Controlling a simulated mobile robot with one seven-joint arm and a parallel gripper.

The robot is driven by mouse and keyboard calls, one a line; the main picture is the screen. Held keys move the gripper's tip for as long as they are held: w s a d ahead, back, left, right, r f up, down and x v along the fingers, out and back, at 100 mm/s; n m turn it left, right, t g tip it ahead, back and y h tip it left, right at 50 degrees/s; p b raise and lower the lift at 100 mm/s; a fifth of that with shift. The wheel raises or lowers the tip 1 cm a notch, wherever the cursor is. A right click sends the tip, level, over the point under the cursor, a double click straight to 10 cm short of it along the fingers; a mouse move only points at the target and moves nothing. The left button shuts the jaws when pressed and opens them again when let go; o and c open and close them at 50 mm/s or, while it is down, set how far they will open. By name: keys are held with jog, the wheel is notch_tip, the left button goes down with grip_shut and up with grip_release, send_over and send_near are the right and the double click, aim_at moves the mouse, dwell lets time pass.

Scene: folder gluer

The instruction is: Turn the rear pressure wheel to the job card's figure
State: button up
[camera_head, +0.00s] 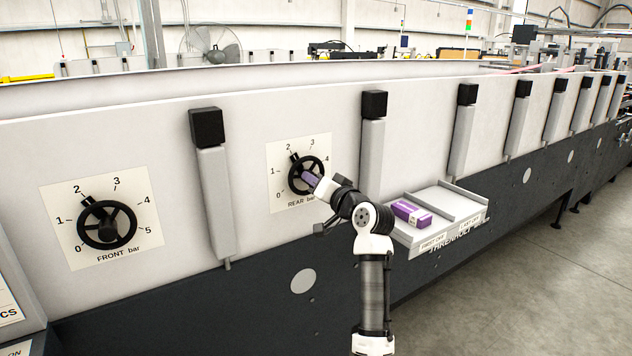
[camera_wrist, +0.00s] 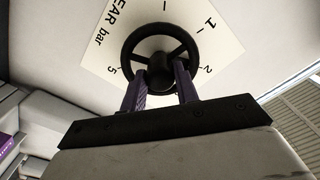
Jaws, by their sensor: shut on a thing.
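The rear pressure wheel (camera_head: 295,184) is a black spoked handwheel on a white dial plate (camera_head: 276,196) marked "REAR bar". In the head view its black pointer tab stands at about 2. My gripper (camera_head: 311,178) reaches in from the lower right and partly covers the wheel. In the wrist view the purple fingers of my gripper (camera_wrist: 160,86) are on either side of the hub of the wheel (camera_wrist: 128,58), shut on it. The pointer is not clear in the wrist view. I cannot make out a job card with a readable figure.
The front pressure wheel (camera_head: 107,224), marked "FRONT bar", has its pointer near 2. Upright grey posts (camera_head: 215,195) with black caps stand along the panel. A tray (camera_head: 455,205) with a purple carton (camera_head: 412,213) juts out right of my arm. The floor at right is clear.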

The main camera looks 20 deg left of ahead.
jog(key=shift+f, duration=0.1)
jog(key=o, duration=1)
jog(key=shift+c, duration=0.2)
jog(key=b+v, duration=0.4)
jog(key=v, duration=0.9)
jog(key=shift+s+d+b, duration=0.25)
jog(key=shift+d+b, duration=0.05)
